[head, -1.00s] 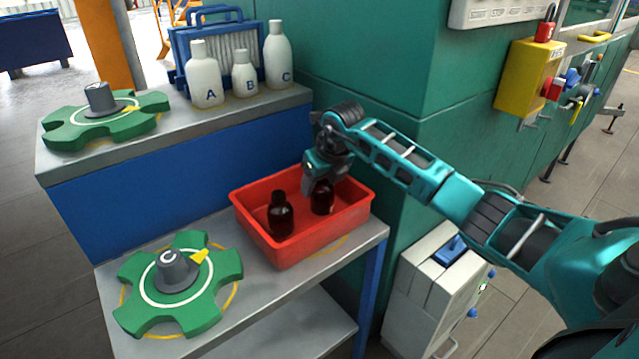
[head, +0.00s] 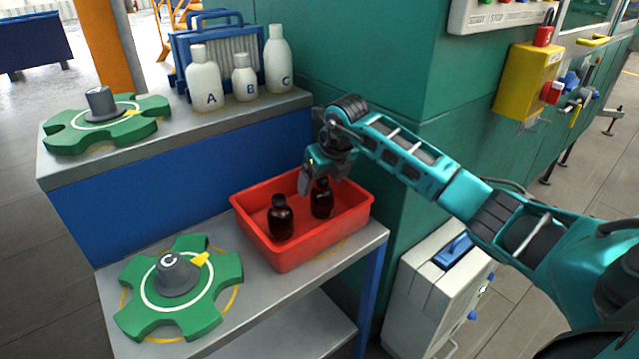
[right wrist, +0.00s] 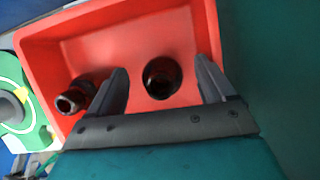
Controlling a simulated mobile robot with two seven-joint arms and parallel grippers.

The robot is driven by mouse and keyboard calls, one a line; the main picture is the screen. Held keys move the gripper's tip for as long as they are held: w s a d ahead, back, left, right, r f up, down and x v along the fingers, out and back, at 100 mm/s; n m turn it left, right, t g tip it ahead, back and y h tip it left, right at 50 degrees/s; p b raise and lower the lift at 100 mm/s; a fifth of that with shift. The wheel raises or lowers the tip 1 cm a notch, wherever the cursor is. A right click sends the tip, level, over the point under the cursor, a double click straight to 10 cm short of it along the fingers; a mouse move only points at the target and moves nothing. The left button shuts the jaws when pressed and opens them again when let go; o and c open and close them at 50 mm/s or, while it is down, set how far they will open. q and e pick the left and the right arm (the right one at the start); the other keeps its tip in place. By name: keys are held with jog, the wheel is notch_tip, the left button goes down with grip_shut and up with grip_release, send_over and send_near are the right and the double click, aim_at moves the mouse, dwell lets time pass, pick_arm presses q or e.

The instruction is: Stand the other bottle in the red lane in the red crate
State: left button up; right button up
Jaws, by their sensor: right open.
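The red crate (head: 300,253) stands on the lower grey shelf. Two dark amber bottles are in it. One bottle (head: 280,219) stands upright in the left part of the crate. The other bottle (head: 321,200) stands upright further right, below my right gripper (head: 312,186). In the right wrist view this bottle (right wrist: 162,78) lies between the two open fingers (right wrist: 165,88), with red floor showing on both sides of it. The left bottle (right wrist: 74,97) is just outside the left finger there. My left gripper is not in view.
A green star wheel marked C (head: 178,283) lies left of the crate. White bottles A (head: 205,80), B (head: 244,78) and C (head: 278,62) and another green wheel (head: 105,125) are on the upper shelf. A green machine wall (head: 375,60) stands close behind the crate.

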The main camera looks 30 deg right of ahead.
jog(key=p+v, duration=0.1)
jog(key=v, duration=0.8)
jog(key=shift+s+r, duration=0.2)
jog(key=shift+r, duration=0.15)
